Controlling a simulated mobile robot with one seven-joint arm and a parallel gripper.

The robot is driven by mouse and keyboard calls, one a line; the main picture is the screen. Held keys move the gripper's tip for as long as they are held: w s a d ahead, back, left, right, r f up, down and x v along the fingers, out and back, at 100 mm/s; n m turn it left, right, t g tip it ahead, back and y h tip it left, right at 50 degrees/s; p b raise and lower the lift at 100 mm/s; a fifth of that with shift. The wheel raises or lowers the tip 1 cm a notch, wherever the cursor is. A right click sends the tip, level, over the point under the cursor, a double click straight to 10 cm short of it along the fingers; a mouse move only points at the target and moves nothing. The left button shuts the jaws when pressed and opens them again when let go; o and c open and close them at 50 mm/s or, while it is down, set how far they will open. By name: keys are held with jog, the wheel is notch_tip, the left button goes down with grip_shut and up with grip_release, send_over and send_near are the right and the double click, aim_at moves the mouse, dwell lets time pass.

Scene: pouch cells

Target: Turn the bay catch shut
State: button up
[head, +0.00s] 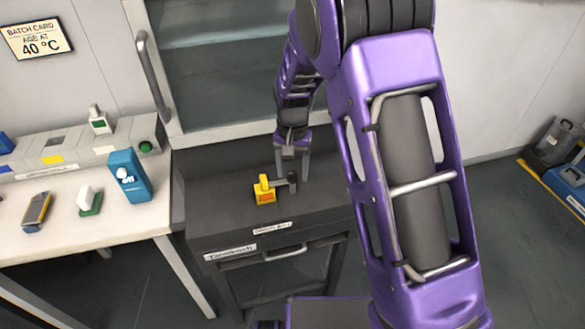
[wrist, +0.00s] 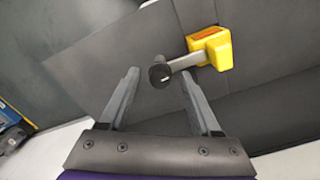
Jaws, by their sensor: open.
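The bay catch is a yellow block (head: 264,190) with a red patch, on top of the dark cabinet (head: 225,215). A grey lever with a dark round knob sticks out from the block. In the wrist view the yellow block (wrist: 211,47) is at the upper right, and the lever's knob (wrist: 160,76) lies between and just beyond my fingertips. My gripper (wrist: 160,74) is open, with one finger on each side of the knob. In the head view my gripper (head: 292,165) points down beside the lever. I cannot tell whether a finger touches the lever.
A white table (head: 110,228) at the left holds a blue bottle (head: 130,175), a green-based white item (head: 88,200) and a grey-yellow handheld device (head: 36,211). A glass-fronted cabinet with a long handle (head: 152,75) stands behind. The dark cabinet's front has a handle (head: 285,253).

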aim_at(293, 173)
notch_tip(293, 173, up, 18)
jog(key=p, duration=0.1)
jog(key=shift+f+p, duration=0.25)
jog(key=shift+p, duration=0.15)
